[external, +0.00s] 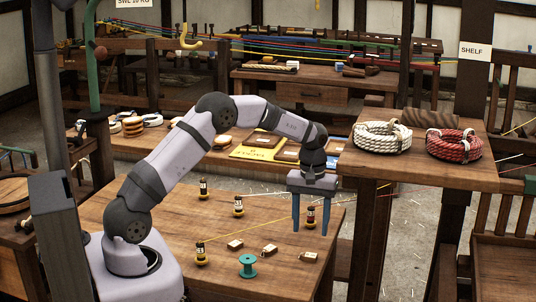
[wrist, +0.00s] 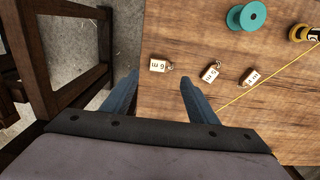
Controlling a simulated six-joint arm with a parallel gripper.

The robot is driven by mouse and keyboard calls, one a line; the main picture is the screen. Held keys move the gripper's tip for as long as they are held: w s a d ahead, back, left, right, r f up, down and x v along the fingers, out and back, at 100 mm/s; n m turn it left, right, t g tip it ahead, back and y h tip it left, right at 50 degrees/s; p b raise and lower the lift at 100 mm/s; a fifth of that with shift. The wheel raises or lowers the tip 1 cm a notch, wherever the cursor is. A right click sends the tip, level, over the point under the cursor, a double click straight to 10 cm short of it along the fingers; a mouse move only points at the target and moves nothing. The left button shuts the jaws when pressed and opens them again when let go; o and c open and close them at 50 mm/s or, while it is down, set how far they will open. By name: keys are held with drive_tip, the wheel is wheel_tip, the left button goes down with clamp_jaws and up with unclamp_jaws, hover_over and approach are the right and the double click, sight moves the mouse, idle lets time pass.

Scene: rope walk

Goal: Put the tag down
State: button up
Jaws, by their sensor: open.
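Three small pale wooden tags lie on the table. The tag marked "6 m" (wrist: 158,66) lies nearest the table's right edge and shows in the external view (external: 308,257). The tag marked "5" (wrist: 211,72) and the tag marked "4 m" (wrist: 251,77) lie beside it in a loose row. My gripper (external: 312,228) points down near the right edge of the table, its fingers apart and empty. In the wrist view the "6 m" tag appears between and just beyond the tips of my gripper (wrist: 160,77). How high the tips are above the tag is hard to tell.
A teal spool (external: 248,265) and several dark-and-yellow bobbins (external: 202,253) stand on the table (external: 150,190). A yellow cord runs across it. At right, a raised shelf (external: 375,165) holds a white rope coil (external: 382,137) and a red one (external: 455,145), close to my wrist.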

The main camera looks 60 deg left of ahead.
drive_tip(key=shift+r, duration=1.9)
drive_tip(key=s+d+f+m, duration=0.1)
drive_tip(key=s+d+m, duration=0.1)
drive_tip(key=s, duration=0.7)
drive_tip(key=s+d+m, duration=0.3)
drive_tip(key=s+m, duration=0.1)
drive_tip(key=s, duration=0.6)
drive_tip(key=s+d+f+m, duration=0.1)
drive_tip(key=s+d+m, duration=0.2)
drive_tip(key=s, duration=0.6)
drive_tip(key=shift+s+f, duration=0.35)
drive_tip(key=shift+d, duration=0.1)
wheel_tip(320, 180, up, 4)
drive_tip(key=r+p, duration=0.1)
drive_tip(key=p, duration=0.3)
wheel_tip(320, 180, down, 41)
drive_tip(key=b, duration=4)
